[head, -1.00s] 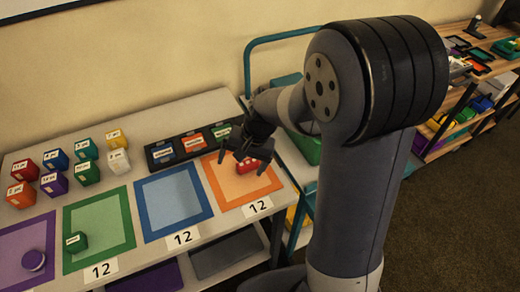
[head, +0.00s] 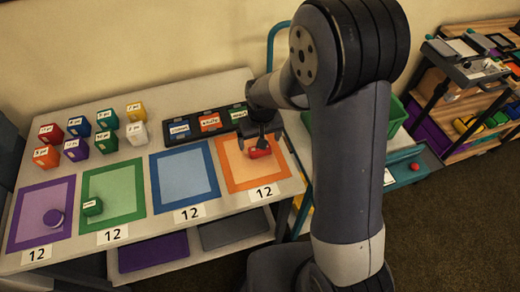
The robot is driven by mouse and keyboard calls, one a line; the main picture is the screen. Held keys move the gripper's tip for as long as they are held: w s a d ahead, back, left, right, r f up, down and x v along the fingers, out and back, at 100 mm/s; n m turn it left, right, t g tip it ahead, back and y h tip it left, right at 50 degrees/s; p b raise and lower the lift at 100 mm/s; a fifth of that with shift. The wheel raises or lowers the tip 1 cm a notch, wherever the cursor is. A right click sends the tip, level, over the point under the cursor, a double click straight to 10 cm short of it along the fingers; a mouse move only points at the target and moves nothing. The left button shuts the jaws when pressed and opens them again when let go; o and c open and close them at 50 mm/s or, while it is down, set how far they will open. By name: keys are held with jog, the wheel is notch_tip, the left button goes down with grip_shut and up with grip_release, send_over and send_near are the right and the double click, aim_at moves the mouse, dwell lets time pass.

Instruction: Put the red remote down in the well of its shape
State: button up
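A small red block (head: 260,151) with a pale label lies on the orange-bordered square at the right end of the table; I cannot tell whether it is the red remote. My gripper (head: 262,140) hangs just above it with its dark fingers spread apart, one to each side. I cannot tell whether they touch it. No other red remote is recognisable. A grey tray (head: 478,73) with dark and pale inset shapes stands on the right shelf; the shapes are too small to match to anything.
Several labelled cubes stand at the table's back left, beside a black three-part holder (head: 190,144). The blue square (head: 186,176) is empty. A green block (head: 92,207) and a purple cylinder (head: 54,217) sit on other squares. A teal cart (head: 420,176) stands right of the table.

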aim_at(260, 151)
jog(key=shift+w+f+p, duration=0.2)
jog(key=shift+f, duration=0.95)
jog(key=shift+w+f+p, duration=0.15)
jog(key=shift+f, duration=0.95)
jog(key=c, duration=1.2)
jog(key=shift+o, duration=0.2)
jog(key=shift+r, duration=0.1)
